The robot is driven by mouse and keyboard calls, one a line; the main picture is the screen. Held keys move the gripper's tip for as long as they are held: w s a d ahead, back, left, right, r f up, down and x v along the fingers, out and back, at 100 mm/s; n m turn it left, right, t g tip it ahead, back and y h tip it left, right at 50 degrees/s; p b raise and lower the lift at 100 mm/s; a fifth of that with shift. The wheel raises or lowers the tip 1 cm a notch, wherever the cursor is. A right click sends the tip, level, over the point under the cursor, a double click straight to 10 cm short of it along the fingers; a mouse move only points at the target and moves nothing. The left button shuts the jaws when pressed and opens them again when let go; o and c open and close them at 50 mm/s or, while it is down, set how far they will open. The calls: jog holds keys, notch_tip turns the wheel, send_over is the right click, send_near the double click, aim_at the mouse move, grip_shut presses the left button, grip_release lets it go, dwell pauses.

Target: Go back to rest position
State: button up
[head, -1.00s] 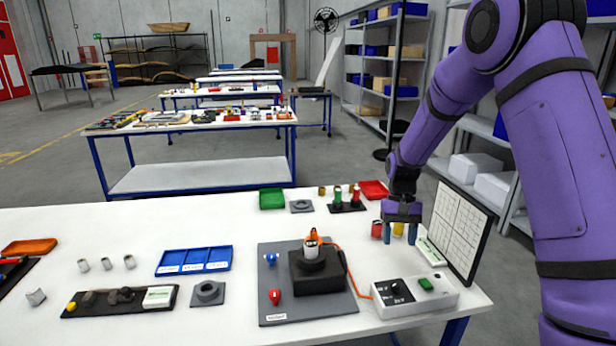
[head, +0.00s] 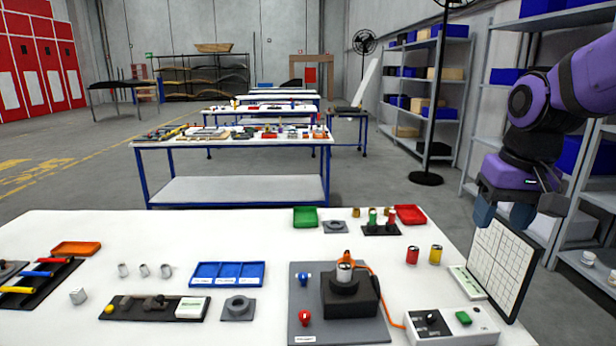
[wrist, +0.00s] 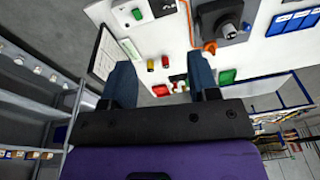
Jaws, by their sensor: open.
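My gripper (head: 503,214) is raised at the right side in the head view, beside the upright gridded board (head: 501,268) and above the level of the white table (head: 230,228). Its blue fingers are apart with nothing between them. In the wrist view my gripper (wrist: 162,85) also shows two separated blue fingers, with the table (wrist: 180,25) beyond them. A red cylinder (head: 412,251) and a yellow cylinder (head: 435,255) stand upright on the table, apart from the gripper.
A grey plate (head: 303,270) with a black fixture (head: 350,297) and a control box (head: 452,325) occupy the table's front right. A blue tray (head: 228,283) lies left of them. Shelves (head: 478,165) stand close behind my arm.

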jog(key=s+r+n+t, duration=0.1)
jog(key=s+r+t, duration=0.2)
jog(key=s, duration=1)
jog(key=shift+s+t, duration=0.25)
jog(key=shift+t, duration=0.05)
